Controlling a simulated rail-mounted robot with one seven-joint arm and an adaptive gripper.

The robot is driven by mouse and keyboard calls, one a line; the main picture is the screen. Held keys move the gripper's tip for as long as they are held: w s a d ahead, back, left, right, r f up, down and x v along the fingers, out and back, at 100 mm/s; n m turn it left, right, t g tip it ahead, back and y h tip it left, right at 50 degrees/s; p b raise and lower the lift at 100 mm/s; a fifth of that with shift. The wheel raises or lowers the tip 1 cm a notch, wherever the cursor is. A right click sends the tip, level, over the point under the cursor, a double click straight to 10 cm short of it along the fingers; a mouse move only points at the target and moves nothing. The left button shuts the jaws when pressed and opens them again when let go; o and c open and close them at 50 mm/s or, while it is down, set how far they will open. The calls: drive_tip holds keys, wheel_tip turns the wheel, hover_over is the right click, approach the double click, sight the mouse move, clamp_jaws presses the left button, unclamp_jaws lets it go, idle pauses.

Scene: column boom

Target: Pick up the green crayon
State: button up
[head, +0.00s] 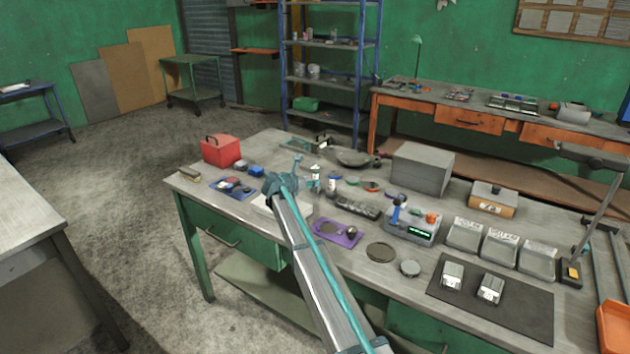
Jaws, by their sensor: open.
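I cannot make out a green crayon for certain in the head view. A small green item (352,181) lies among the small things in the middle of the workbench (411,289), too small to identify.
A red toolbox (220,151) and a blue mat (232,187) with small items are left of my gripper. A dark mat (520,310) lies front right.

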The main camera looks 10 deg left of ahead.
drive_tip(key=shift+r+p+x, duration=0.15)
drive_tip(key=shift+p+x, duration=0.35)
drive_tip(key=shift+x, duration=0.85)
drive_tip(key=shift+r+p+x, duration=0.15)
drive_tip(key=shift+p+x, duration=0.3)
drive_tip(key=shift+x, duration=0.95)
drive_tip(key=shift+w, duration=0.1)
clamp_jaws()
